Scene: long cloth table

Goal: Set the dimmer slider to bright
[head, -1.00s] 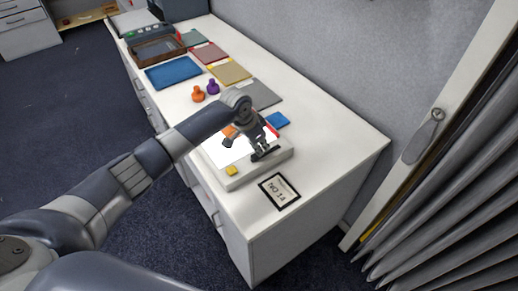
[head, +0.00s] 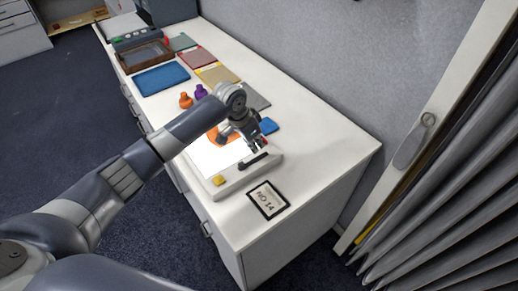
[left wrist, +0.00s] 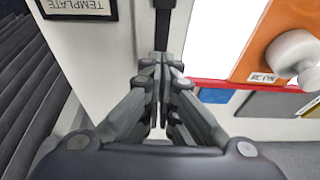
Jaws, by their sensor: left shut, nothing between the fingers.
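A white light box (head: 226,187) with a bright white panel sits near the table's right end. I cannot make out the slider's handle on the track. My left gripper (head: 258,147) is shut and empty, over the far right part of the box beside the track. In the left wrist view the closed fingertips (left wrist: 160,62) point at the end of the black track (left wrist: 164,22); contact is unclear. My right gripper is not in view.
A framed sign (head: 268,200) lies right of the box. Orange (head: 186,100) and purple (head: 201,92) pieces and a blue tray (head: 160,78) lie farther left.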

